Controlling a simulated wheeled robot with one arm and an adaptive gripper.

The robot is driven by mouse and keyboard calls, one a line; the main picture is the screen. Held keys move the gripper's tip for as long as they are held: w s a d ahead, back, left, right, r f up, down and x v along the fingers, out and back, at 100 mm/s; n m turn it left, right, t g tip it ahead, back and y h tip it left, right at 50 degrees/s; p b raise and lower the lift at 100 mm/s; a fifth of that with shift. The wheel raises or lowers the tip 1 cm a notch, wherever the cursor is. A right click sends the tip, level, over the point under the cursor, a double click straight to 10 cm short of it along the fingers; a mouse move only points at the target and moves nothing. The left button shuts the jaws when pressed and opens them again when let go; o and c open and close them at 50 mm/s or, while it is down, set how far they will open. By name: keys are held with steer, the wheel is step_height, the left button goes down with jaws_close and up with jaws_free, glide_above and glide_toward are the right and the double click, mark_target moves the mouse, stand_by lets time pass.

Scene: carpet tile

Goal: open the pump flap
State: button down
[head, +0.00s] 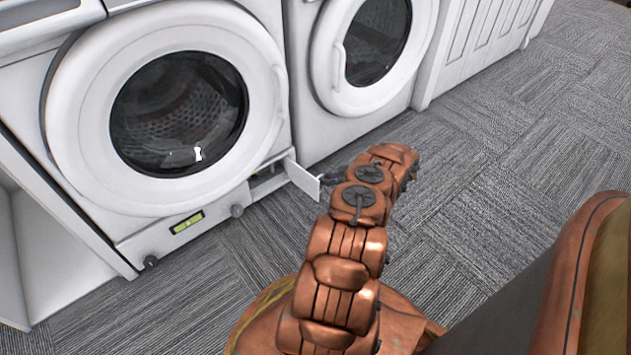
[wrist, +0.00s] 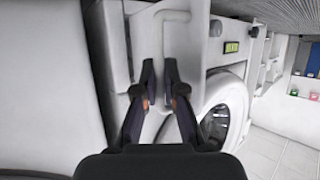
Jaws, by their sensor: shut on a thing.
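The pump flap (head: 303,180) is a small white panel low on the front of the left washing machine (head: 70,115). It stands swung outward, with a dark opening (head: 268,172) beside it. My gripper (head: 327,179) is at the flap's outer end in the head view, small and partly hidden by my copper arm. In the wrist view, my gripper's dark fingers (wrist: 159,68) are closed in around a thin pale bar or edge in front of the white flap (wrist: 184,45). The exact contact is hard to make out.
A knob (head: 237,211) and a green display (head: 187,223) sit left of the opening. A second washing machine (head: 315,125) stands to the right, its round door (head: 375,50) shut. Grey carpet (head: 480,150) is clear to the right.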

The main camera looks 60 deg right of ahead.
steer(key=shift+w+d+r+y, duration=0.1)
steer(key=shift+w+y, duration=0.1)
steer(key=shift+y, duration=0.1)
stand_by(0.4)
steer(key=c, duration=1.5)
jaws_free()
steer(key=shift+s, duration=0.1)
steer(key=shift+v, duration=5.9)
steer(key=shift+r, duration=0.1)
